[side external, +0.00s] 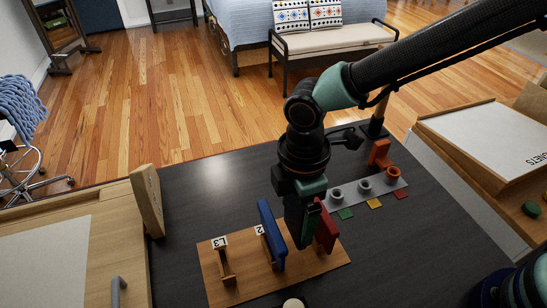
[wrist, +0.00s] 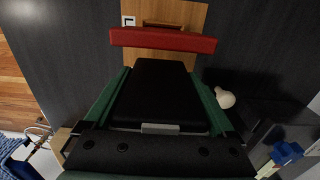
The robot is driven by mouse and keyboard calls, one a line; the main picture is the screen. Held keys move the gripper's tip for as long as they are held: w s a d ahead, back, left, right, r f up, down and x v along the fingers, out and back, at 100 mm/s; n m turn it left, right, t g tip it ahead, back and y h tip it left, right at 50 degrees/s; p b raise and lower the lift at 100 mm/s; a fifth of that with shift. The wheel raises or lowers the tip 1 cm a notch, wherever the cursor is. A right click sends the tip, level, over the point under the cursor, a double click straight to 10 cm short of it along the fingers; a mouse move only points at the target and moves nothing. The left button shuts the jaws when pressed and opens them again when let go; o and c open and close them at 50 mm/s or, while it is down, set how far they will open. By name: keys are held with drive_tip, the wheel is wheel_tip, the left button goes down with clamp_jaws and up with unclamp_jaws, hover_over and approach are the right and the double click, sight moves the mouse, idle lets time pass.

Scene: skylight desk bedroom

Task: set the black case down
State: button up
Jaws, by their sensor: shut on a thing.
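The black case (wrist: 155,92) lies between the two green fingers of my gripper (wrist: 158,100) in the wrist view, with a small grey strip on its near edge. In the side view my gripper (side external: 305,225) points down over the right part of a wooden board (side external: 240,282), and its fingers mostly hide the case. I cannot tell whether the case touches the board. A red case (side external: 327,231) stands upright close to the right of my gripper; it also shows just beyond the black case in the wrist view (wrist: 163,39). A blue case (side external: 271,236) stands upright to the left.
The board has wooden holders, one empty at the label L3 (side external: 223,268). A grey strip with round holders (side external: 350,195) and coloured squares lies behind on the right. A whitish round object (side external: 293,303) is at the front edge. Dark desk is clear at left (side external: 200,205).

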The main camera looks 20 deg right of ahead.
sight(296, 228)
drive_tip(key=shift+f, duration=2.25)
drive_tip(key=shift+f, duration=0.1)
drive_tip(key=o, duration=1.2)
wheel_tip(296, 228, up, 12)
drive_tip(key=w+d+r+m+t, duration=0.1)
drive_tip(key=w+d+r+m, duration=0.3)
drive_tip(key=d, duration=0.5)
drive_tip(key=s+d+r+m+t, duration=0.2)
drive_tip(key=d+m, duration=0.5)
drive_tip(key=d, duration=0.3)
drive_tip(key=s+d+r+m+t, duration=0.2)
drive_tip(key=d+m, duration=0.5)
drive_tip(key=d, duration=0.4)
drive_tip(key=shift+s+d+r+t, duration=0.25)
drive_tip(key=shift+d+r+t, duration=0.05)
drive_tip(key=shift+r, duration=0.15)
